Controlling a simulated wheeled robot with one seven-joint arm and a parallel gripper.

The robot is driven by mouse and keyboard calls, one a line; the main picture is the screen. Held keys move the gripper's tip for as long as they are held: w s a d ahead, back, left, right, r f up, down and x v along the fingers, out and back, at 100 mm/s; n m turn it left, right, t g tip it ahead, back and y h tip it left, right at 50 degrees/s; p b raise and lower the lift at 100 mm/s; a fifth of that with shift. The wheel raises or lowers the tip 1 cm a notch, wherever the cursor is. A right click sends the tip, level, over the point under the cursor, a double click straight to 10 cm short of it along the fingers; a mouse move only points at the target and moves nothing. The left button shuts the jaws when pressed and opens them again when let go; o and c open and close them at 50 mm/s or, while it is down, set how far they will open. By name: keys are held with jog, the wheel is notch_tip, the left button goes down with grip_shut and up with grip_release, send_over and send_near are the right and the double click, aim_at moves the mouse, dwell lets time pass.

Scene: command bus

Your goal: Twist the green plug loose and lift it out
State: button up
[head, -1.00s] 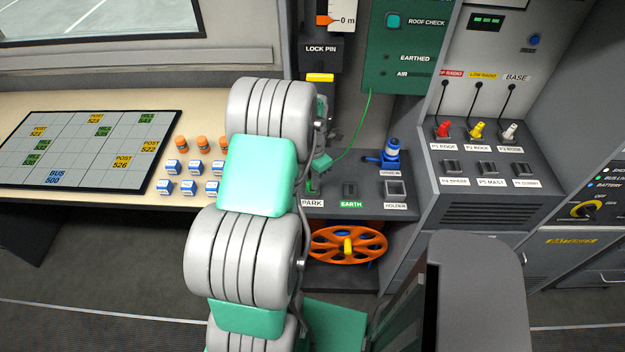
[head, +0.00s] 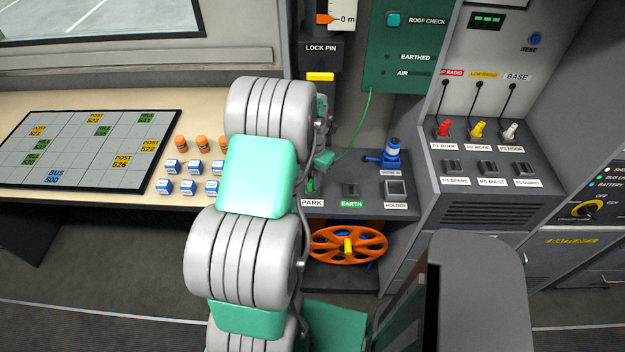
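The green plug (head: 311,185) shows only in part as a small green piece at the PARK socket, just right of my arm. A thin green cable (head: 368,112) hangs from the green panel and curves down to a teal-green piece (head: 325,159) above it. I cannot tell whether that piece belongs to the plug or to my gripper. My grey and teal arm reaches over the counter and covers most of this spot. My gripper's fingers are hidden behind it, so their opening and any contact with the plug do not show.
An EARTH socket (head: 350,190) and a HOLDER socket (head: 395,188) lie right of PARK. A blue-and-white plug (head: 391,152) stands behind HOLDER. Orange and blue knobs (head: 182,146) are left of my arm. An orange wheel (head: 346,243) is below, and the yellow-topped lock pin (head: 320,77) behind.

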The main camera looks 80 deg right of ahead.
jog(key=o, duration=0.4)
jog(key=shift+o, duration=0.2)
